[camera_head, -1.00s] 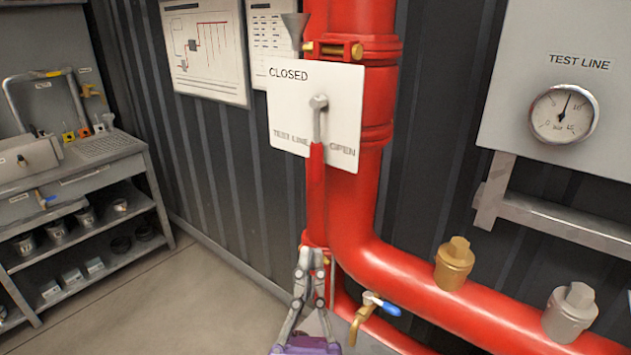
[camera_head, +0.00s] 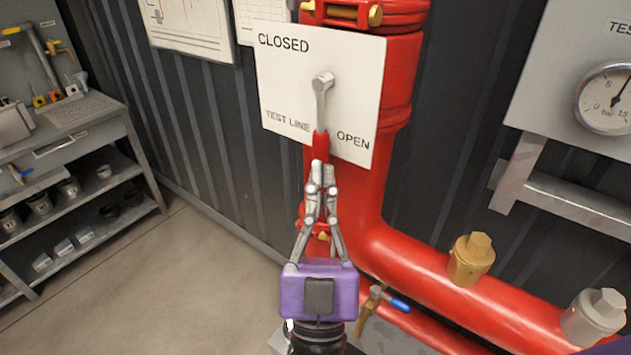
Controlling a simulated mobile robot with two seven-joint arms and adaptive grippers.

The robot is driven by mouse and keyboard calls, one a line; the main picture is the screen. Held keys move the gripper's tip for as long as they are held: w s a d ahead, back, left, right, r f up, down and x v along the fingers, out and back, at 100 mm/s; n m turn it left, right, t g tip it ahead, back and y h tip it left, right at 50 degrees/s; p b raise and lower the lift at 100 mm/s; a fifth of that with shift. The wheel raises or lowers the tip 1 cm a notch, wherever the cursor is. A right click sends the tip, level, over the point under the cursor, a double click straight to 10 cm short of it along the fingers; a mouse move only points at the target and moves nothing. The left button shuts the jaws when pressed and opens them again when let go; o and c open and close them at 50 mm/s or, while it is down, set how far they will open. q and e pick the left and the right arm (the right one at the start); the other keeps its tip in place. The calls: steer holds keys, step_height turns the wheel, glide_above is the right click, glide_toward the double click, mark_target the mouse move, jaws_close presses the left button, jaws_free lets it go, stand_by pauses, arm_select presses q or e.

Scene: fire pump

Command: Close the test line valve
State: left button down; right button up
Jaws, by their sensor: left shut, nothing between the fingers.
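The test line valve has a white plate (camera_head: 285,75) marked CLOSED at upper left, TEST LINE at lower left and OPEN at lower right. Its lever (camera_head: 322,100) has a grey upper part on a pivot and a red grip, and it points down, near the OPEN word. My left gripper (camera_head: 321,168) is in front of the red pipe with its fingertips at the lower end of the red grip, covering part of it. Its fingers are shut with nothing between them. Whether the tips touch the grip I cannot tell. My right gripper is out of view.
The large red pipe (camera_head: 430,262) bends to the right below the plate, with a brass plug (camera_head: 470,258) and a grey plug (camera_head: 594,315) on it. A small blue-handled tap (camera_head: 399,304) sits low. A pressure gauge (camera_head: 606,98) is at right, shelves (camera_head: 80,215) at left.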

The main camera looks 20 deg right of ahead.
arm_select(q)
steer(key=shift+r, duration=0.1)
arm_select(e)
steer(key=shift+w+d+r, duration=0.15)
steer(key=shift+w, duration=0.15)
arm_select(q)
steer(key=shift+w+m, duration=0.1)
steer(key=shift+m, duration=0.2)
steer(key=shift+w+a+m+h, duration=0.2)
steer(key=shift+m+h, duration=0.3)
steer(key=shift+h, duration=0.4)
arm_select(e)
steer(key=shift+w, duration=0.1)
arm_select(q)
steer(key=shift+w+m+h, duration=0.15)
steer(key=shift+m+h, duration=0.15)
steer(key=shift+m, duration=0.1)
